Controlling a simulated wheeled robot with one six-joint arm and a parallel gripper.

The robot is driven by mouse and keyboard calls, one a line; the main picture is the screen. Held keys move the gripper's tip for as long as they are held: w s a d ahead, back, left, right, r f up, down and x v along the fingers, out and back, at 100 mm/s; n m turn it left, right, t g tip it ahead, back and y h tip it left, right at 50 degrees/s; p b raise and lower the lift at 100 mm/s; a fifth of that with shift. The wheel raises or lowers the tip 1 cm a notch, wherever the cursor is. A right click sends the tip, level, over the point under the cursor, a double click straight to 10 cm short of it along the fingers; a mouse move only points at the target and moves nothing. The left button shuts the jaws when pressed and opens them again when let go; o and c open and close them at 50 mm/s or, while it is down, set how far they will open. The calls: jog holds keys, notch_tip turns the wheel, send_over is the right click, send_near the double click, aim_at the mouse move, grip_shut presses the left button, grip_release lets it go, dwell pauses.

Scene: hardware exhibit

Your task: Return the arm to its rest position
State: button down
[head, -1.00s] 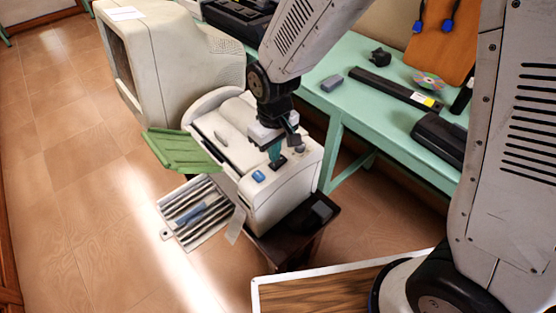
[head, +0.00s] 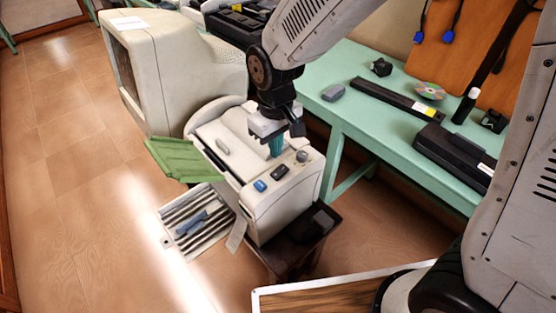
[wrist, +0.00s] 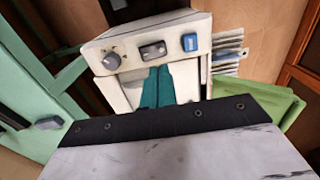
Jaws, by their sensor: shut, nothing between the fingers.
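My gripper (head: 276,147) hangs from my arm over the top of a cream-white machine (head: 288,208), near its control edge. Its teal fingers are together with nothing between them. In the wrist view the shut fingers (wrist: 157,86) point at the machine's front panel, which has a round grey knob (wrist: 112,61), a dark switch (wrist: 153,50) and a blue button (wrist: 190,42). I cannot tell whether the fingertips touch the machine. In the head view the knob (head: 302,156), the dark switch (head: 279,172) and the blue button (head: 260,185) sit in a row.
A green tray (head: 182,160) sticks out left of the machine, above a ribbed panel (head: 200,238) on the floor. A beige monitor (head: 175,75) stands behind. A mint-green table (head: 360,122) with several devices and a disc (head: 430,90) is on the right. Open floor lies left.

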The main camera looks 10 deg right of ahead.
jog(key=s+d+r+m+t, duration=0.1)
jog(key=s+d+r+m, duration=0.5)
jog(key=s+d+r, duration=1)
jog(key=s+d, duration=0.3)
jog(key=d, duration=0.1)
jog(key=shift+s+d+r+m, duration=0.25)
jog(key=shift+d+r+m, duration=0.1)
jog(key=shift+d+m, duration=0.05)
